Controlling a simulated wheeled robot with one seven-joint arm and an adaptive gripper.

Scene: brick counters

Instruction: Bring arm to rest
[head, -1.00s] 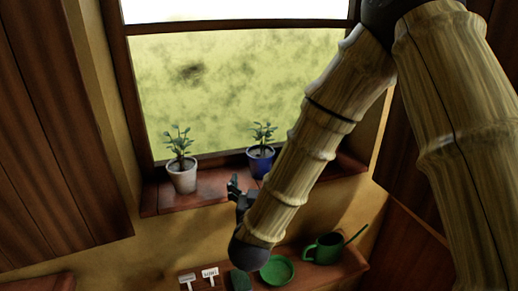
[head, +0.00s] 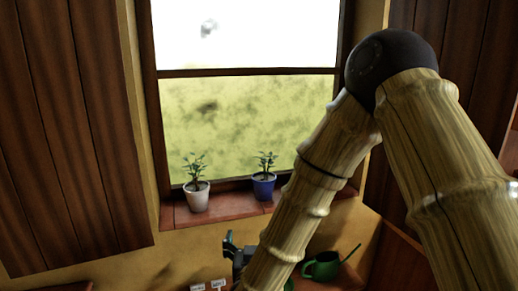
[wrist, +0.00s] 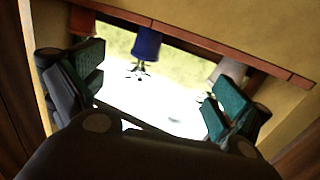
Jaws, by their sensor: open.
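My gripper (head: 232,245) shows low in the head view, below the brick sill and partly behind my own bamboo-textured arm. In the wrist view my gripper (wrist: 152,95) has its two green-padded fingers spread wide with nothing between them. My arm (head: 320,170) is bent, its dark elbow joint high at the right and its forearm slanting down to the left. The wrist view looks toward the window at a turned angle.
A white pot (head: 196,198) and a blue pot (head: 263,187) with plants stand on the window sill (head: 230,210). A green watering can (head: 322,266) sits on the lower shelf, near small white labels (head: 218,284). Wooden shutters (head: 75,130) flank the window.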

